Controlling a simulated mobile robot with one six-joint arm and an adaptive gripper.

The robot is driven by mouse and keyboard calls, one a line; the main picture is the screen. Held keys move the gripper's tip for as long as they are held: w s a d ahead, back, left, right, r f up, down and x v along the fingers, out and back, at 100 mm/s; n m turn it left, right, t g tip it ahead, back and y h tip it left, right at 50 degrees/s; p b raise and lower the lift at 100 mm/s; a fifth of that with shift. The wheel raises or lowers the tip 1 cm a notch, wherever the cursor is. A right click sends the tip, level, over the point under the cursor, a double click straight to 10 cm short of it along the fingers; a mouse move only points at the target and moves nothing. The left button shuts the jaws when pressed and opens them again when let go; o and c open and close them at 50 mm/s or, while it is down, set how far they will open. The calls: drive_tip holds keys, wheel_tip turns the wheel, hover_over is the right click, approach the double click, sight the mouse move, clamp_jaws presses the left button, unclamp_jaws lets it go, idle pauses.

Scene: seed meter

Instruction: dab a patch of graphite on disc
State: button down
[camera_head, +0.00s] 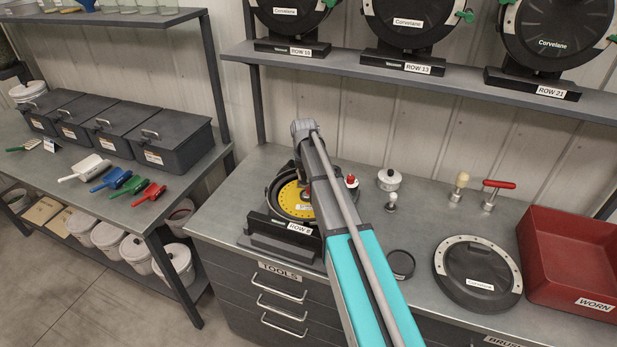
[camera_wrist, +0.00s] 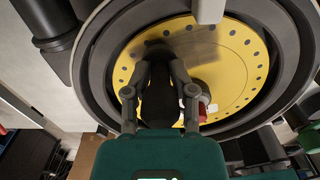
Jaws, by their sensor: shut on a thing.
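The yellow disc (camera_head: 287,202) with a ring of holes sits in the open black seed meter labelled ROW 8 (camera_head: 266,225). In the wrist view the disc (camera_wrist: 243,80) fills the middle. My gripper (camera_wrist: 160,75) is over the disc, its fingers closed around a dark rounded object (camera_wrist: 159,103). A dark grey smudge (camera_wrist: 200,48) shows on the disc beyond the fingertips; I cannot tell whether it is graphite or shadow. Contact between held object and disc cannot be made out. In the head view my arm hides part of the disc.
A lidded white pot (camera_head: 389,180), a small knobbed tool (camera_head: 391,201) and a red-capped bottle (camera_head: 351,183) stand right of the meter. A black ring (camera_head: 401,265), a round cover (camera_head: 478,272) and a red WORN bin (camera_head: 568,262) lie farther right.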

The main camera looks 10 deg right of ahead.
sight(295, 183)
drive_tip(key=shift+a, duration=0.1)
idle(0.3)
drive_tip(key=shift+w+a, duration=0.25)
drive_tip(key=shift+a, duration=0.5)
drive_tip(key=shift+w+a, duration=0.25)
drive_tip(key=shift+a, duration=0.45)
drive_tip(key=shift+r+p, duration=2.95)
drive_tip(key=shift+r, duration=0.05)
drive_tip(key=shift+r+p, duration=1.5)
